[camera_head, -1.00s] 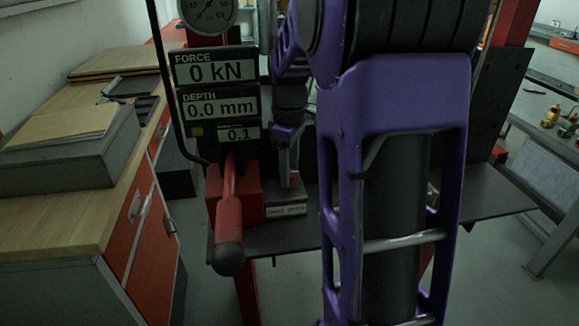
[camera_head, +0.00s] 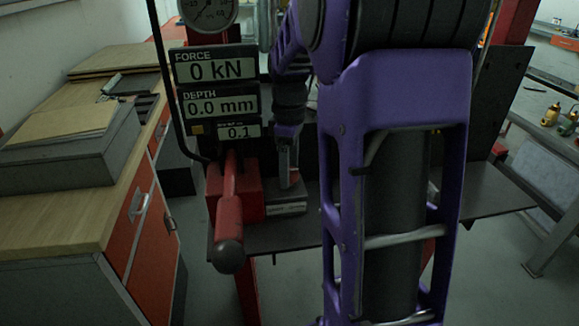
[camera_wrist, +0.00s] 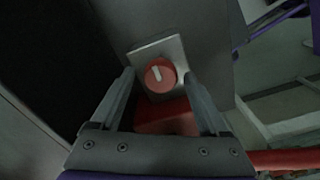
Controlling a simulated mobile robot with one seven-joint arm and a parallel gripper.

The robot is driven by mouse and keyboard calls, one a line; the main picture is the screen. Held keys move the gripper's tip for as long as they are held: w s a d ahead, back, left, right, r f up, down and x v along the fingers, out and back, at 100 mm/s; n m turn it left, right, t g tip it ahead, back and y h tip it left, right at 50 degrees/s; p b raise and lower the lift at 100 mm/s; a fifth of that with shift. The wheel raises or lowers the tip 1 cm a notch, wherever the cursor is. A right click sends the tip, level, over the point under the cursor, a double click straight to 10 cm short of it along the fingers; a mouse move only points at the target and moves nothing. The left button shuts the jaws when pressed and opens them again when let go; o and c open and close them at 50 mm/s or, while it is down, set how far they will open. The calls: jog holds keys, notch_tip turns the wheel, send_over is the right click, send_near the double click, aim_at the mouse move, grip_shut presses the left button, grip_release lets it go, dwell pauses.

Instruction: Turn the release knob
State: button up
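The release knob (camera_wrist: 160,75) is a round red knob with a white bar mark, on a pale square plate (camera_wrist: 150,50) in the wrist view. The bar stands close to upright in that picture, tilted slightly. My gripper (camera_wrist: 158,76) is open, with one finger on each side of the knob in the picture. I cannot tell whether the fingers touch it.
A red lever with a black grip (camera_head: 229,255) sticks out at the front of the press. Displays (camera_head: 215,70) read 0 kN and 0.0 mm. A wooden-topped workbench (camera_head: 60,225) stands at left. A dark plate (camera_head: 480,195) extends to the right.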

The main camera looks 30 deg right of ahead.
jog(key=shift+r, duration=0.1)
notch_tip(320, 180, up, 17)
dwell(0.7)
dwell(0.4)
